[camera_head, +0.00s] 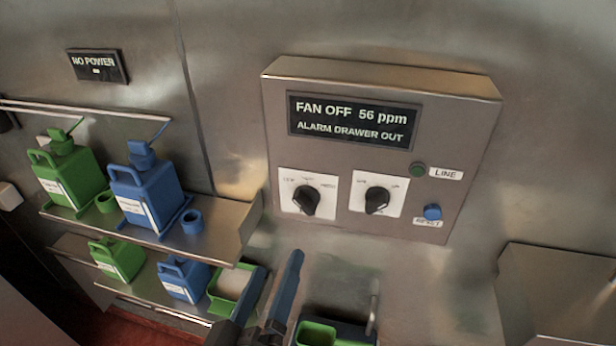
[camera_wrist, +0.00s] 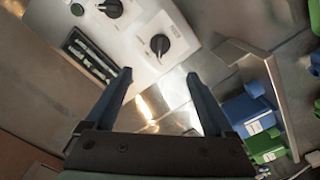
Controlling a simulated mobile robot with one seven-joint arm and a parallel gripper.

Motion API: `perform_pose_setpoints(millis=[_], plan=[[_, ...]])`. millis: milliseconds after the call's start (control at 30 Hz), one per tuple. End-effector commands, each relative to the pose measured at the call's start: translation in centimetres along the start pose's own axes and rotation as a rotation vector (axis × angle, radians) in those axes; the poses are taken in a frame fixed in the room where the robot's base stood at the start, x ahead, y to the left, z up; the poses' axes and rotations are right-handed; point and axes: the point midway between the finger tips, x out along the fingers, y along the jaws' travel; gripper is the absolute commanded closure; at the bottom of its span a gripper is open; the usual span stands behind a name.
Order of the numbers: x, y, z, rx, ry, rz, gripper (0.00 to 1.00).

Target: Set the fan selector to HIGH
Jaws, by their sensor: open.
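The metal control box (camera_head: 455,130) is on the wall, with a display (camera_head: 352,121) reading "FAN OFF 56 ppm" and "ALARM DRAWER OUT". Below are two black knobs on white plates. The left knob (camera_head: 306,200) has several small labels around it, too blurred to read surely; the right knob (camera_head: 377,200) is similar. I cannot tell from the labels which is the fan selector. My gripper (camera_head: 277,262) is open and empty, below the left knob in the head view. In the wrist view my gripper (camera_wrist: 159,75) has the left knob (camera_wrist: 160,44) just beyond its fingertips, apart from them.
A green lamp (camera_head: 418,170) marked LINE and a blue button (camera_head: 432,212) are at the box's right. Shelves (camera_head: 225,222) with green (camera_head: 68,180) and blue jugs (camera_head: 148,195) stand left. A "NO POWER" sign (camera_head: 97,66) hangs upper left. A metal ledge (camera_head: 560,285) is lower right.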

Motion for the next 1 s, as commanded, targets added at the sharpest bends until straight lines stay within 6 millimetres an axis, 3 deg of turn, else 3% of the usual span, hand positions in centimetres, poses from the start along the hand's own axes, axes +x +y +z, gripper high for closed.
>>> perform_pose_setpoints(millis=[1000], plan=[[11.5,0.2,0.0,0.002,0.001,0.004,0.12]])
